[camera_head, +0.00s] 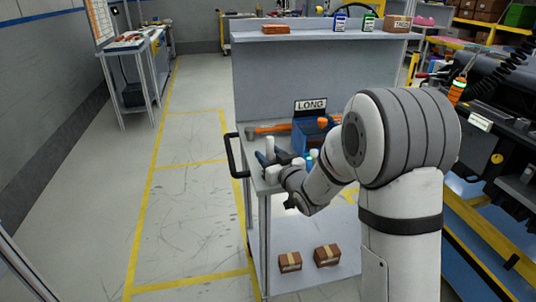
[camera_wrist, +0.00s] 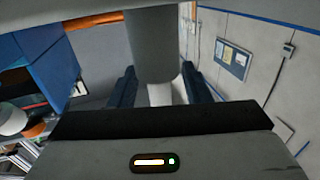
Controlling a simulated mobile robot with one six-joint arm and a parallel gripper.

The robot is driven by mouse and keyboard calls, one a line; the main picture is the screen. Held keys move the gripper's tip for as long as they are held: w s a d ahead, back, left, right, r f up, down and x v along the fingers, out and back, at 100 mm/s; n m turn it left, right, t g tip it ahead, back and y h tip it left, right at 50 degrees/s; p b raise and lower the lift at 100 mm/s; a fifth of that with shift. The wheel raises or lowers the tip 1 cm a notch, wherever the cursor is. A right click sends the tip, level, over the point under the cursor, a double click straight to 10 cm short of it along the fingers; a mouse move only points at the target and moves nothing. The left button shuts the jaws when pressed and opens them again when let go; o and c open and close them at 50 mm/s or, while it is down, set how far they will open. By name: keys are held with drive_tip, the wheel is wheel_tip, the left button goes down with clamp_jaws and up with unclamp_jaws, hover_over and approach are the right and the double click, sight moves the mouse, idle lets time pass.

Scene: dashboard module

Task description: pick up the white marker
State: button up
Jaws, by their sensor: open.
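The white marker (camera_head: 270,147) stands upright near the left end of the grey workbench in the head view. In the wrist view a thick upright marker (camera_wrist: 152,50), grey in shadow with a narrower pale part below, is between my two dark blue fingers. My gripper (camera_wrist: 160,88) is open around it, and gaps seem to show on both sides. In the head view my gripper (camera_head: 268,160) is low over the bench corner, reaching from the right. The marker's lower part is partly hidden by my gripper.
A blue bin (camera_head: 304,140) labelled LONG stands just behind my gripper. An orange-handled tool (camera_head: 270,129) lies beside it. A black handle (camera_head: 233,156) sticks out from the bench's left end. Two brown boxes (camera_head: 290,261) are below. The floor on the left is clear.

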drive_tip(key=shift+c, duration=0.3)
clamp_jaws()
drive_tip(key=shift+r, duration=0.1)
